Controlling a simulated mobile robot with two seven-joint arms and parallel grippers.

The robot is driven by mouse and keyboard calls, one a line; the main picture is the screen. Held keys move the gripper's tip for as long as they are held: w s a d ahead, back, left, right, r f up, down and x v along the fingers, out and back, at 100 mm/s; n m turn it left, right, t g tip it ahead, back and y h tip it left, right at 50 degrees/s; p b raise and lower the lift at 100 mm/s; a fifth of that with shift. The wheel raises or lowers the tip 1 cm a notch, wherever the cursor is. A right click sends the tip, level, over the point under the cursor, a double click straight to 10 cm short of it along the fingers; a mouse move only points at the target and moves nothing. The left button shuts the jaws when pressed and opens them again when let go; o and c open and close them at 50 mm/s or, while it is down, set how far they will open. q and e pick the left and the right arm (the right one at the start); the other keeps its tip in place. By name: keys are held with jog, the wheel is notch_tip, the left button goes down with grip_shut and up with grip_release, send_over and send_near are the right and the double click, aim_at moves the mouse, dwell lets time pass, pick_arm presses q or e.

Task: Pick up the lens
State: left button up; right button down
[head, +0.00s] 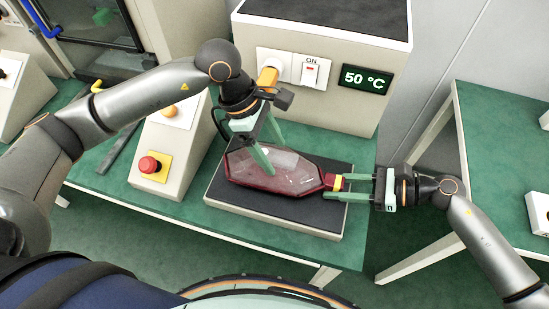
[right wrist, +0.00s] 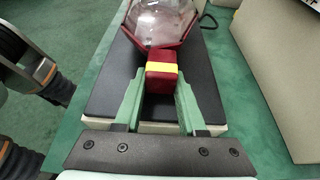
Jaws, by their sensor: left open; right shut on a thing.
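The lens (head: 300,174) is a dark red, clear-topped, elongated shell lying on a black-topped plate (head: 225,194). It also shows at the top of the right wrist view (right wrist: 158,25). Its right end has a red tab with a yellow band (right wrist: 161,78). My right gripper (head: 346,187) is shut on this tab from the right, one finger on each side; its fingers also show in the right wrist view (right wrist: 161,92). My left gripper (head: 275,159) is open and points down over the lens's left half. Its fingers cover part of the lens; I cannot tell whether they touch it.
Behind the plate stands a heater box with a knob, an ON switch (head: 311,72) and a 50 °C display (head: 366,79). A sloped box with a red button (head: 149,165) stands to the left. Another green table (head: 500,130) is at the right, across a gap.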

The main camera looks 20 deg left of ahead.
pick_arm(q)
grip_shut()
dwell(0.7)
